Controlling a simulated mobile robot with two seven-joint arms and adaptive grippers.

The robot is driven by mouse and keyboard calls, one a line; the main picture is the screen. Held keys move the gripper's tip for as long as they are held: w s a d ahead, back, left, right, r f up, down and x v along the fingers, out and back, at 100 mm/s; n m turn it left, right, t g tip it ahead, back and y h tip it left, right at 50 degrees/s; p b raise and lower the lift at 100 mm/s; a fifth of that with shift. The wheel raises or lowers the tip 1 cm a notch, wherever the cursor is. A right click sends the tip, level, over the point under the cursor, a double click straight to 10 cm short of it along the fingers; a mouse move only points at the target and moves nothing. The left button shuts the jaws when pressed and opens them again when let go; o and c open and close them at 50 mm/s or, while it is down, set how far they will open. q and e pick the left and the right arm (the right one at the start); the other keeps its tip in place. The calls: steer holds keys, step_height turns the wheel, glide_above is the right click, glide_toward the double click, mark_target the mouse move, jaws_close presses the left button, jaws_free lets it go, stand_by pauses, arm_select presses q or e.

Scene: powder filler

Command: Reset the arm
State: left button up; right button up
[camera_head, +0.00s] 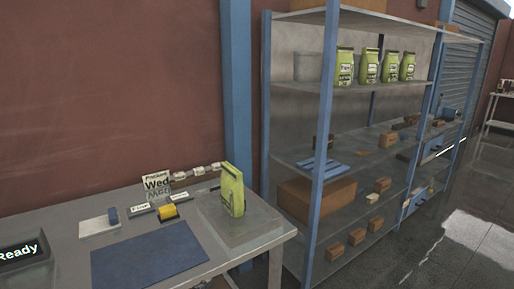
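Neither of my arms nor grippers shows in the head view. A green bag (232,190) stands upright on a grey plate (255,226) at the right end of the grey table (70,212). A dark blue mat (150,249) lies in front on the table. A display (22,252) reading "Ready" is at the left edge, partly cut off.
A shelf rack with blue posts (319,150) stands right of the table. It holds several green bags (390,66) on an upper shelf and boxes (333,251) lower down. A yellow item (168,211) and small labelled blocks lie on the table. Open floor (450,250) is at right.

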arm_select(q)
steer(key=s+a+f+n+g+y, duration=0.1)
steer(key=s+a+f+n, duration=0.1)
steer(key=s+f, duration=0.4)
steer(key=s+a+f+n+g+y, duration=0.1)
steer(key=s+f, duration=0.5)
steer(key=s, duration=1)
steer(key=s+a+f+n+g+y, duration=0.1)
steer(key=s+f, duration=0.5)
steer(key=s, duration=0.6)
steer(key=a+n+y, duration=0.1)
steer(key=a+n, duration=0.1)
steer(key=a, duration=0.1)
steer(key=shift+a+f+g+y, duration=0.3)
steer(key=shift+f, duration=0.1)
